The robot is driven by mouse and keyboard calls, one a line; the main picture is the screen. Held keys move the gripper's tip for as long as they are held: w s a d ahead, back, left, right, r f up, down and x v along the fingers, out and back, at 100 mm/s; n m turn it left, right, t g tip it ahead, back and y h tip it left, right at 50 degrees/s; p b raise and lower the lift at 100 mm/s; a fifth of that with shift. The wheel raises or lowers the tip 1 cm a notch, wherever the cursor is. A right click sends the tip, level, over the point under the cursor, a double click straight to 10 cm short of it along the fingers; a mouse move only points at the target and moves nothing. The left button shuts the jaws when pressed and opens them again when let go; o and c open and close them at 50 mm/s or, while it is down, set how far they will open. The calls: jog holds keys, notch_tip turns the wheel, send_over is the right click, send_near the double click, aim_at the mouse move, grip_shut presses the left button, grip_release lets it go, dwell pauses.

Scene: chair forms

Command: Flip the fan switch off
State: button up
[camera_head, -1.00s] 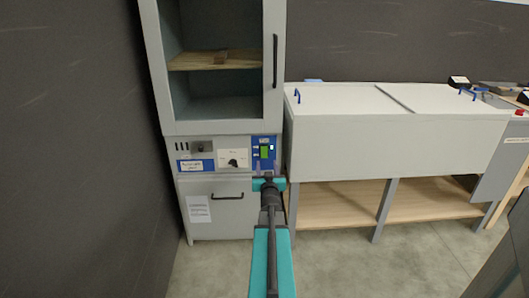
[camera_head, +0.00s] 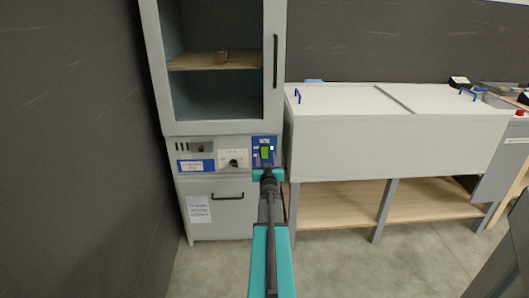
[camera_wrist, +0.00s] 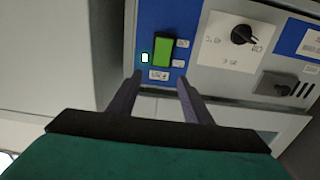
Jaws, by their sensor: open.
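The fan switch appears to be the green rocker on a blue panel of the grey cabinet; the green switch (camera_head: 265,152) shows in the head view just above my gripper (camera_head: 266,165). In the wrist view the green switch (camera_wrist: 163,51) stands upright, with a small white light and small labels around it. My gripper (camera_wrist: 158,78) is open and empty. Its two dark fingers point at the panel just below the switch. I cannot tell whether the fingertips touch the panel. The labels are too small to read.
A black knob (camera_head: 233,162) on a white plate sits left of the switch in the head view. The tall cabinet (camera_head: 210,127) has a glass-fronted upper part and a lower door handle (camera_head: 227,197). A long white box (camera_head: 390,150) stands close on the right.

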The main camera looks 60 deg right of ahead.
aim_at(265, 147)
jog(key=shift+x, duration=3.75)
jog(key=shift+f, duration=0.1)
jog(key=c, duration=1.1)
